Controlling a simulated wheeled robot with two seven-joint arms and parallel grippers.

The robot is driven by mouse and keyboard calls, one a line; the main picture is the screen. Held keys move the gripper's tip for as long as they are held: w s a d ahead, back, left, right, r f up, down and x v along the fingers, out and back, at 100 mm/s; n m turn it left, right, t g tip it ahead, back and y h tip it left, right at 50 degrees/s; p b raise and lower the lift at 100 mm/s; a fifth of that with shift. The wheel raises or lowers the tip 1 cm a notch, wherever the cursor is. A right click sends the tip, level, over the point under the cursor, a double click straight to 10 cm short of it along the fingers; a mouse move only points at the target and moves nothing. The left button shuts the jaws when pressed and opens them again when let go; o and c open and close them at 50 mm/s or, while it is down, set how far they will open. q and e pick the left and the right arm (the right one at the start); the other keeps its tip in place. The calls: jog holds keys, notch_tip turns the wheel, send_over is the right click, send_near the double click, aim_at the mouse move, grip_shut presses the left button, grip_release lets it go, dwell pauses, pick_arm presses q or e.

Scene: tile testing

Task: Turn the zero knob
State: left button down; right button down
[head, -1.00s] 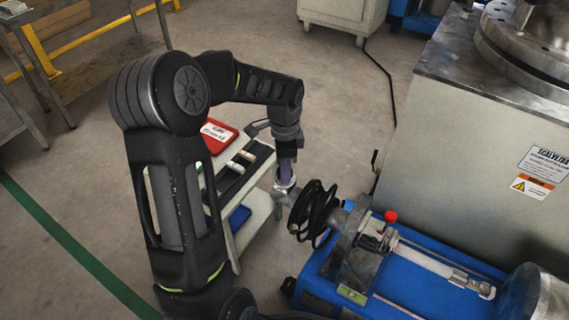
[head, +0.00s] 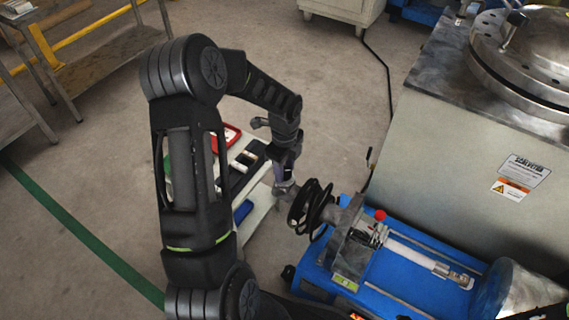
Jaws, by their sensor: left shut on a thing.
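My left gripper (head: 284,182) points down at the left end of the blue machine (head: 410,272), beside its black ringed wheel (head: 309,206). It is shut on a small grey metallic part, which I take to be the zero knob (head: 287,192). The fingers hide much of the knob, and I cannot tell how far it is turned. A red ball-topped lever (head: 380,215) stands on the machine to the right of the wheel. My right gripper is not in view.
A small white cart (head: 255,218) with a red tray (head: 228,138) stands behind my left arm. A large metal tank (head: 460,150) fills the right. A metal table (head: 110,55) stands at upper left. The floor between is open, with a black cable.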

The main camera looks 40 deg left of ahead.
aim_at(285, 171)
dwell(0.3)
pick_arm(q)
jog(key=c, duration=0.9)
grip_release()
jog(key=shift+r, duration=0.15)
notch_tip(285, 171, up, 8)
jog(key=p, duration=0.2)
jog(key=shift+f+p, duration=0.2)
jog(key=shift+p, duration=0.15)
